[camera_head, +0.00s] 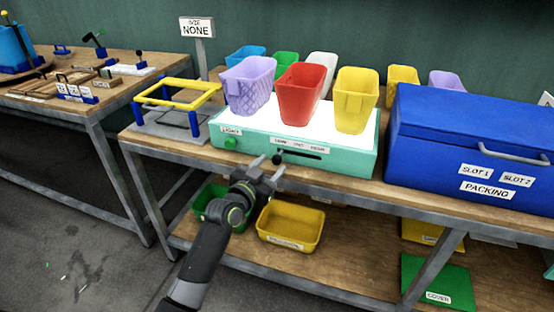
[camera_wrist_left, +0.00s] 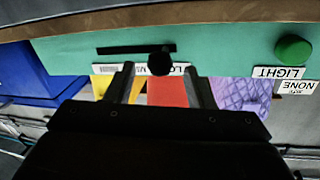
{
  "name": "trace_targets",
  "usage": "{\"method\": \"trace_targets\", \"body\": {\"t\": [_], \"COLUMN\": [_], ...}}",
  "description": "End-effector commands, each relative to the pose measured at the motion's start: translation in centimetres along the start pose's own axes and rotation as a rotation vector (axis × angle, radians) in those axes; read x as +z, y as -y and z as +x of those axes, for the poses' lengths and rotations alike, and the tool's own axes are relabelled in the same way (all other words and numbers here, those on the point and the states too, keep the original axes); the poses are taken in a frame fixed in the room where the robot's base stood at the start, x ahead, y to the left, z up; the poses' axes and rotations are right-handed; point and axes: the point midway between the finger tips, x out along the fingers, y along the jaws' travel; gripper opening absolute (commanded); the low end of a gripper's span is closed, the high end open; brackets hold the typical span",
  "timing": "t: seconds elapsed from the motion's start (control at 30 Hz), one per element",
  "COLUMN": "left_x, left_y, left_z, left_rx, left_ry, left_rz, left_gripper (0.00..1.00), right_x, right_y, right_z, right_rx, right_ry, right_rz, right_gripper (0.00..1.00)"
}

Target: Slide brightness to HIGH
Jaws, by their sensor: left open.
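The light box (camera_head: 300,165) is teal with a glowing white top and stands on the wooden bench. Its front has a dark horizontal slot (camera_head: 308,154) with a black slider knob (camera_head: 278,158) near the slot's left end, under a label strip (camera_head: 301,144) whose left word looks like LOW. My left gripper (camera_head: 270,167) is open in front of the knob. The left wrist view is upside down; there the knob (camera_wrist_left: 160,62) lies between and just beyond the open fingertips (camera_wrist_left: 158,70). Contact cannot be told. My right gripper is out of view.
A green LIGHT button (camera_head: 231,143) is left of the slot. Purple (camera_head: 249,86), red (camera_head: 301,94) and yellow (camera_head: 355,100) bins stand on the box. A blue PACKING cooler (camera_head: 440,150) is to the right, a yellow frame (camera_head: 178,92) to the left.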

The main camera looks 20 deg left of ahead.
Motion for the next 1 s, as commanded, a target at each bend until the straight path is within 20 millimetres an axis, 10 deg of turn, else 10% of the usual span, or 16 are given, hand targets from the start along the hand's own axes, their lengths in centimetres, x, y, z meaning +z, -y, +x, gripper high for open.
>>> {"method": "trace_targets", "body": {"t": [0.7, 1.0], "left_x": [0.0, 0.0], "left_y": [0.0, 0.0], "left_z": [4.1, 4.1], "left_rx": [0.0, 0.0], "left_ry": [0.0, 0.0], "left_rz": [-0.001, -0.001], "left_gripper": [0.47, 0.08], "right_x": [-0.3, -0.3], "right_y": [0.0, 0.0], "right_z": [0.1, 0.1], "right_rx": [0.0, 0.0], "right_ry": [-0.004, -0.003], "right_rz": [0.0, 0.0], "right_gripper": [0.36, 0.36]}}
